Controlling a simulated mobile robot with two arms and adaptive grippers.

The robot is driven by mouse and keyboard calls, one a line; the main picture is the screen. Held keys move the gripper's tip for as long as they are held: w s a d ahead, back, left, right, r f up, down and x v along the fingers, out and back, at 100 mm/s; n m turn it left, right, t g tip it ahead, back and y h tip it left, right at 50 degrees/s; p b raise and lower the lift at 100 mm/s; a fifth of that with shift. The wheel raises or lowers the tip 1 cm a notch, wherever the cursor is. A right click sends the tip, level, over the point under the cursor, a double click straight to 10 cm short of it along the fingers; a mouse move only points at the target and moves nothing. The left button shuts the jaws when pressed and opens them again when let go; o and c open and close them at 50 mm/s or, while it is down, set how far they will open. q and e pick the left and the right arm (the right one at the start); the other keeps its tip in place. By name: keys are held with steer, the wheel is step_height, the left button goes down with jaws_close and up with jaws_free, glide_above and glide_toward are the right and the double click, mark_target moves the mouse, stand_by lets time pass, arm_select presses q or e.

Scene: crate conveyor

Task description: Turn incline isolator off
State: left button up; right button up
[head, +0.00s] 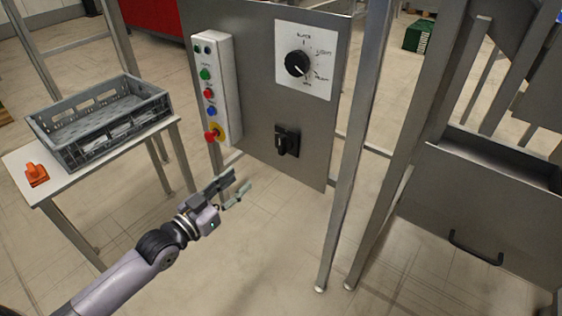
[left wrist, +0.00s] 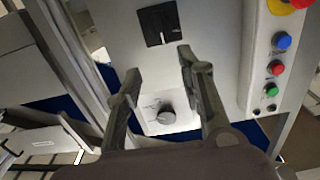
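A black rotary isolator switch (head: 287,140) is mounted low on the grey control panel (head: 262,95). It also shows in the left wrist view as a black square with a light vertical line (left wrist: 160,26). I cannot read its position or any label. My left gripper (head: 240,181) is open and empty, below and left of the switch in the head view, apart from the panel. In the left wrist view its two fingers (left wrist: 158,64) are spread, with the switch beyond their tips. My right gripper is not in view.
A white plate with a black dial (head: 297,63) sits above the switch. A white button box (head: 217,90) with a red emergency stop (head: 213,135) is at left. A grey crate (head: 100,120) and orange object (head: 36,174) are on a table. Metal posts stand right.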

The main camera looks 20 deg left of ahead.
arm_select(q)
steer(key=b, duration=0.2)
glide_toward(280, 146)
steer(key=x, duration=0.4)
steer(key=shift+b+x, duration=0.45)
steer(key=shift+x, duration=1.95)
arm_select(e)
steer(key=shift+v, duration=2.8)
arm_select(q)
steer(key=shift+c, duration=0.3)
jaws_close()
